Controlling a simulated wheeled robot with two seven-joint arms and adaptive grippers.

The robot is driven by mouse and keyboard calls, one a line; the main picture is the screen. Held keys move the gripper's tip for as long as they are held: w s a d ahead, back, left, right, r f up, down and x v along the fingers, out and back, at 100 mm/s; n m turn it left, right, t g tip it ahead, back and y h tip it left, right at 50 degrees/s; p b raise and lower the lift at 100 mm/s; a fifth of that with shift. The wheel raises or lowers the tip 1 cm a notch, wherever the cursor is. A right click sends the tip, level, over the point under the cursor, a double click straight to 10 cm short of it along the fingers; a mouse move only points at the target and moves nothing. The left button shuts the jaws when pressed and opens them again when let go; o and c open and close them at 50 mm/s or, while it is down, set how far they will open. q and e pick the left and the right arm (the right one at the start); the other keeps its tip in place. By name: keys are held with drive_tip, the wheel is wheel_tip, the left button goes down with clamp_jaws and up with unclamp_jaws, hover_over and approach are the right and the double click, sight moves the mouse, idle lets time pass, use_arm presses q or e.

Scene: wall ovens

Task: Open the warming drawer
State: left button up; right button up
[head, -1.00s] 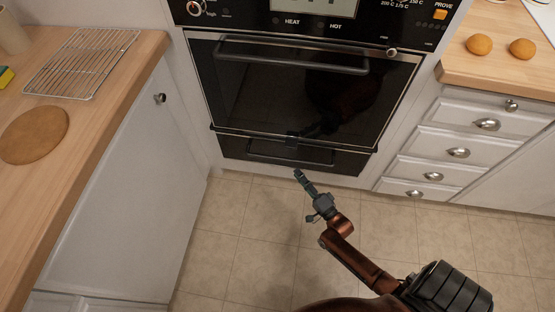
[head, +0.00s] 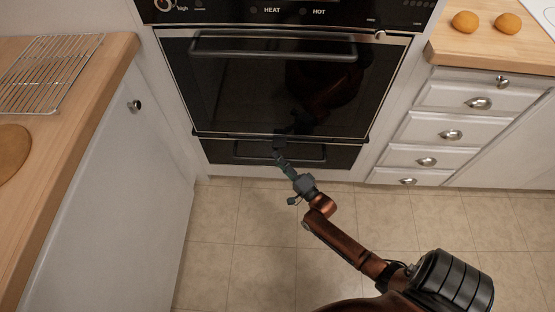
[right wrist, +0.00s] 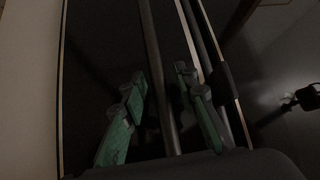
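The warming drawer (head: 222,152) is the low black front beneath the oven door, and it looks shut. Its dark bar handle (head: 306,159) runs across the front. My right gripper (head: 278,156) reaches up to the drawer front at the handle, left of the handle's middle. In the right wrist view its green-padded fingers (right wrist: 165,108) are apart, with the handle bar (right wrist: 158,70) running between them. A gap shows on both sides of the bar, so the fingers do not seem closed on it. My left gripper is not in view.
The oven door (head: 240,90) with its long handle (head: 272,50) is directly above and shut. A white cabinet with a wooden counter (head: 70,120) stands at left; white drawers (head: 440,130) stand at right. The tiled floor (head: 240,240) before the oven is clear.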

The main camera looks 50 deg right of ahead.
drive_tip(key=shift+c, duration=0.5)
clamp_jaws()
